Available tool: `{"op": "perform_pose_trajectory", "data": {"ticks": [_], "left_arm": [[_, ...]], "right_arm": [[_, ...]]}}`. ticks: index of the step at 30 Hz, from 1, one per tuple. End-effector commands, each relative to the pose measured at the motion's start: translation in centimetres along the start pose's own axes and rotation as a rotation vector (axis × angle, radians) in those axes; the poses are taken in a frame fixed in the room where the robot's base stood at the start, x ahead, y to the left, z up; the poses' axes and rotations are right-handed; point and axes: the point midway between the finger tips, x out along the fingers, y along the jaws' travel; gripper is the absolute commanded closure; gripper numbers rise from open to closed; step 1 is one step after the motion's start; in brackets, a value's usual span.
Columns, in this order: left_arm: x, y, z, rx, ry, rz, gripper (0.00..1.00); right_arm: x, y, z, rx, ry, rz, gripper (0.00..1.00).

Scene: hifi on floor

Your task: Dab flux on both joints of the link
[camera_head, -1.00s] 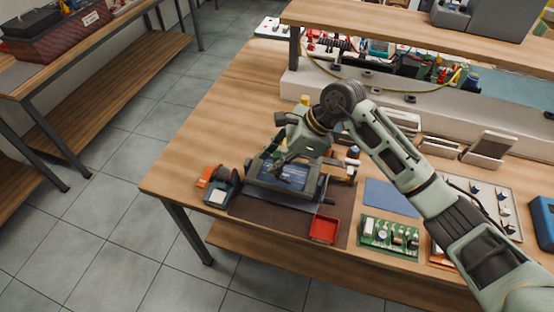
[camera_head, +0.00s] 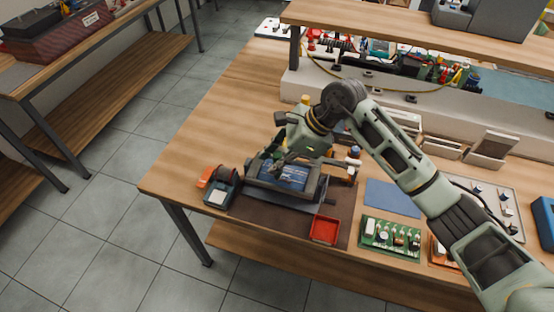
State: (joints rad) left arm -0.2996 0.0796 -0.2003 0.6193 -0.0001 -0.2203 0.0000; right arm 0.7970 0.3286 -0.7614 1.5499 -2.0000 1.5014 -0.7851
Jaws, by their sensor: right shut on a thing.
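A blue circuit board (camera_head: 296,176) lies in a dark board holder (camera_head: 262,190) on a brown mat (camera_head: 270,212). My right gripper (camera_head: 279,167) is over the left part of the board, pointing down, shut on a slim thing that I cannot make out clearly. The gripper hides part of the board. I cannot tell whether the held thing touches the board. The link and its two joints are too small to tell at this distance. My left gripper is not in view.
A red tray (camera_head: 324,229) sits in front of the holder. An orange and dark device (camera_head: 219,184) stands to its left, a small bottle (camera_head: 354,155) to its right. A green board (camera_head: 390,234) and blue pad (camera_head: 392,197) lie farther right. The table's left part is clear.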

Motion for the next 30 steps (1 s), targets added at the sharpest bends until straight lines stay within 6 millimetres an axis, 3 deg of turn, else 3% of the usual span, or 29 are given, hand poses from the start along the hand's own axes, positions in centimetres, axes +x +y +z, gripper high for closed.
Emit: {"op": "perform_pose_trajectory", "data": {"ticks": [30], "left_arm": [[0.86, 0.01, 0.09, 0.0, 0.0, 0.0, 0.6]], "right_arm": [[0.5, 0.01, -0.33, -0.001, 0.001, -0.001, 1.0]]}}
